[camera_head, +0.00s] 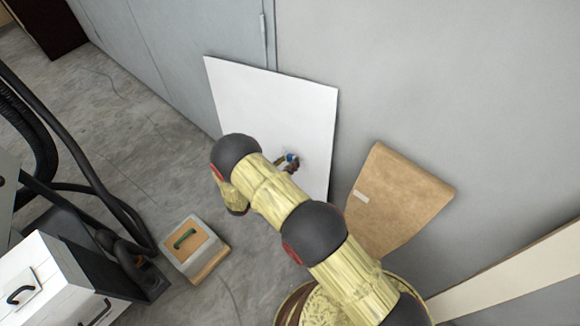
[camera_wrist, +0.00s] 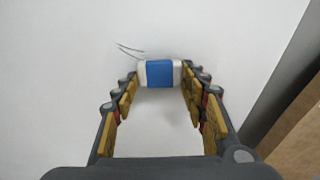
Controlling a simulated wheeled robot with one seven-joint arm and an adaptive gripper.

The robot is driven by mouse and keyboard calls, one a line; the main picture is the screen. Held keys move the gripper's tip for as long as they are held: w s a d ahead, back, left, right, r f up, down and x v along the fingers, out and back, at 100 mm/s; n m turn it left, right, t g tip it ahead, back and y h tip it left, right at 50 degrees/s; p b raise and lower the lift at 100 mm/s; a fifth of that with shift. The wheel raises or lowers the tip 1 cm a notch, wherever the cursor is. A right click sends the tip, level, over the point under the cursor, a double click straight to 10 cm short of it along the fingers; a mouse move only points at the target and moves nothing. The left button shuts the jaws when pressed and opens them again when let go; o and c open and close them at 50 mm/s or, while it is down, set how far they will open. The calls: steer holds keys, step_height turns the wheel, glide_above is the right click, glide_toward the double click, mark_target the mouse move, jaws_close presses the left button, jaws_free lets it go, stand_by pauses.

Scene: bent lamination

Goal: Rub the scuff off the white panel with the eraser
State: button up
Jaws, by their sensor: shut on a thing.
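The white panel (camera_head: 275,100) leans against the grey wall in the head view and fills most of the wrist view (camera_wrist: 70,100). My gripper (camera_wrist: 160,78) is shut on the eraser (camera_wrist: 160,73), a white block with a blue sleeve, held across the fingertips in front of the panel. I cannot tell whether the eraser touches the panel. The scuff (camera_wrist: 130,50), a few thin dark strokes, shows just above and left of the eraser in the wrist view. In the head view my gripper (camera_head: 291,161) is small and partly hidden by my arm at the panel's lower part.
A bent brown board (camera_head: 395,195) leans on the wall right of the panel. A grey box with a wooden top and green handle (camera_head: 187,240) sits on the floor. A white cabinet (camera_head: 45,280) and black hoses (camera_head: 75,150) stand at left. Bare floor lies between.

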mark_target(307, 167)
steer(key=shift+w+a+b, duration=1.95)
steer(key=shift+w+a, duration=0.2)
steer(key=shift+w, duration=0.05)
steer(key=shift+w+a+b, duration=0.3)
steer(key=shift+a, duration=0.05)
steer(key=shift+s+d+r+p, duration=0.15)
steer(key=shift+s+d+p, duration=0.5)
steer(key=shift+s+d, duration=0.15)
steer(key=shift+s+d+p, duration=1.9)
steer(key=shift+s+d, duration=2.1)
steer(key=shift+d, duration=0.15)
steer(key=shift+s+f+b, duration=0.2)
steer(key=shift+f+b, duration=0.3)
steer(key=shift+f, duration=0.25)
steer(key=shift+w+a+b, duration=2.95)
steer(key=shift+w+a, duration=1.4)
steer(key=shift+a, duration=0.05)
steer(key=shift+w+a+r, duration=0.15)
steer(key=shift+w+a, duration=0.45)
steer(key=shift+a, duration=0.05)
steer(key=s+d+p, duration=0.3)
steer(key=s+d, duration=0.2)
